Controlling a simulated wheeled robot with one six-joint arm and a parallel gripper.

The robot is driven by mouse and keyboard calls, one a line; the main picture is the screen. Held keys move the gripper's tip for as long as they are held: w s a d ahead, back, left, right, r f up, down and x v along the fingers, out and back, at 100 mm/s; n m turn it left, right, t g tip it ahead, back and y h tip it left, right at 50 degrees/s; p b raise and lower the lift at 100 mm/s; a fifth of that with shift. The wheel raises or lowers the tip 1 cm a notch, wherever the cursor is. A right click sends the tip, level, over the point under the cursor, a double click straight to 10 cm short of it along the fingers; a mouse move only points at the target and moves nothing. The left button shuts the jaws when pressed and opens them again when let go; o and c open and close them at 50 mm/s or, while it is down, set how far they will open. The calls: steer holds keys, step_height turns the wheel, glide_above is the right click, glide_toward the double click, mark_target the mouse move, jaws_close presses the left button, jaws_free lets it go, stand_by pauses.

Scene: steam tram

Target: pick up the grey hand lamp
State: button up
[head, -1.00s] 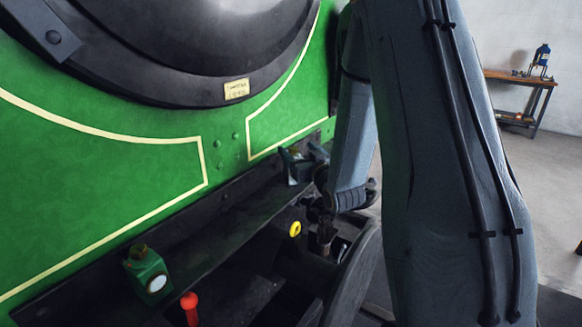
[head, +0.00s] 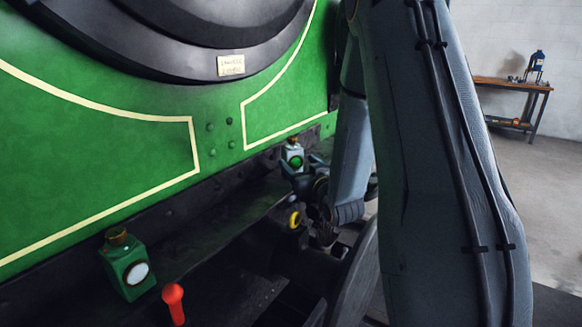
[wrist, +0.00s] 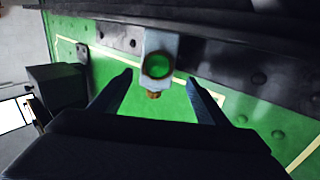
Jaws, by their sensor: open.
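The grey hand lamp (head: 294,157) stands upright on the dark ledge below the green front, with a green lens and a brass cap. In the wrist view the lamp (wrist: 161,45) appears upside down, near the top middle, its cap pointing down. My gripper (wrist: 160,79) is open and empty. Its two fingers point toward the lamp, one on each side in that picture, with gaps to it. In the head view my gripper (head: 303,168) is just in front of and below the lamp and hides its lower part. I cannot tell the exact distance.
A green lamp (head: 127,267) with a white lens stands on the ledge at the left. A red-handled lever (head: 174,303) and a yellow ring (head: 294,219) are nearby. A dark round buffer (head: 352,272) is below my arm. A workbench (head: 513,84) stands far right.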

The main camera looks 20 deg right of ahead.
mark_target(292, 154)
steer(key=w, duration=0.2)
steer(key=w+p, duration=0.1)
steer(key=w, duration=0.4)
steer(key=shift+w+d+f+p, duration=0.1)
steer(key=shift+w+d+p, duration=0.15)
steer(key=shift+d+p, duration=0.15)
steer(key=c, duration=1.5)
steer(key=shift+c, duration=0.3)
steer(key=shift+r, duration=0.2)
